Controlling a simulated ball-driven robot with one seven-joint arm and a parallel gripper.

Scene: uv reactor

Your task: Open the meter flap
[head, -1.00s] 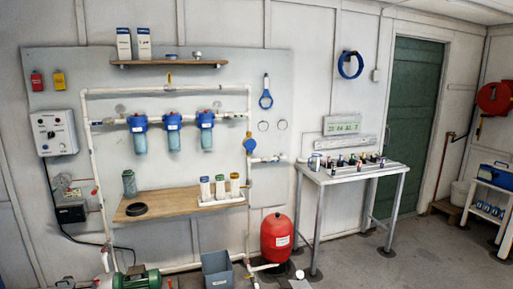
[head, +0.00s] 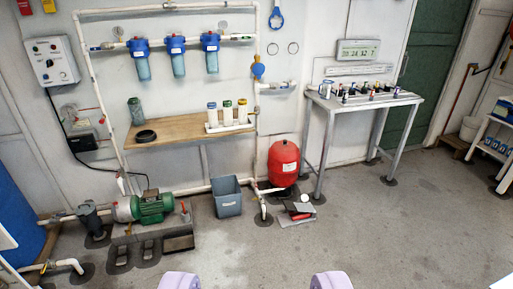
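A small blue round part (head: 258,70) sits on the white upright pipe, right of the three filters. It looks like a meter with its lid, but it is too small to tell whether a flap is shut. A short white pipe with a valve (head: 275,87) runs right from just below it. My gripper (head: 255,282) shows at the bottom edge as two pale lilac fingertips set wide apart. It is open with nothing between them, and far in front of the wall and the blue part.
Blue-topped filters (head: 175,52) hang above a wooden shelf (head: 180,127). A green pump (head: 150,206), grey bin (head: 227,196), red tank (head: 284,163) and small items (head: 299,210) stand low along the wall. A metal table (head: 350,105) stands right. Floor in front is clear.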

